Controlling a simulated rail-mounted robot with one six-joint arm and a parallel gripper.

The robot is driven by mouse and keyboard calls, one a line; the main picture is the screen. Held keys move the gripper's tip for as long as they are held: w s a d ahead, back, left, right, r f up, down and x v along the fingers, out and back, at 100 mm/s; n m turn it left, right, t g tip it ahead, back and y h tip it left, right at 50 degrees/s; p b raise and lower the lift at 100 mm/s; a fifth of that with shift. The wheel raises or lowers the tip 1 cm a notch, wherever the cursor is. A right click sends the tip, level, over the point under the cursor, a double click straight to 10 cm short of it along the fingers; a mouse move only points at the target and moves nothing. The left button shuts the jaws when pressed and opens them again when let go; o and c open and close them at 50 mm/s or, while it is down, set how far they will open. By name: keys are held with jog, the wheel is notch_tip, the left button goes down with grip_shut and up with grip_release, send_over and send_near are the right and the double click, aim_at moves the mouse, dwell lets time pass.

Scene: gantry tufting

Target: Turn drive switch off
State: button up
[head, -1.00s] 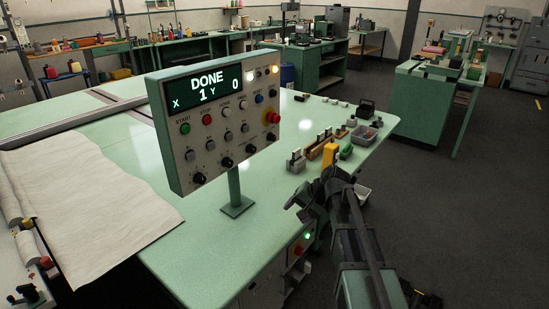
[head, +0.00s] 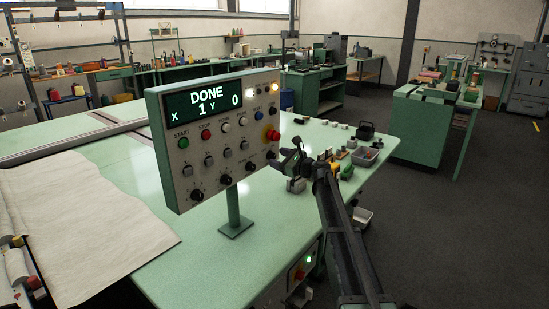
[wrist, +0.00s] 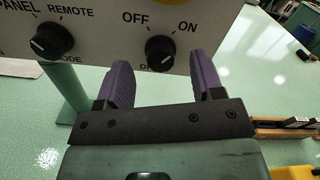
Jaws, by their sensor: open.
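The drive switch is a black rotary knob (wrist: 160,50) on the front of the grey control panel (head: 215,150), between OFF and ON labels. Its white mark appears to point up and right, toward ON. In the head view the knob (head: 271,155) is at the panel's lower right, below the red emergency stop button. My gripper (wrist: 163,68) is open, its two purple fingers on either side of the knob in the wrist view. I cannot tell whether they touch it. In the head view my gripper (head: 284,160) is close to the panel's right end.
A second knob (wrist: 51,41), labelled PANEL and REMOTE, is left of the drive switch. The red emergency stop button (head: 272,135) sits above it. The panel stands on a green post (head: 233,208). Small tools and a grey bin (head: 364,156) lie on the green table at right.

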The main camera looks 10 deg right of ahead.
jog(key=x, duration=0.2)
jog(key=shift+w+a, duration=0.2)
jog(key=c, duration=0.9)
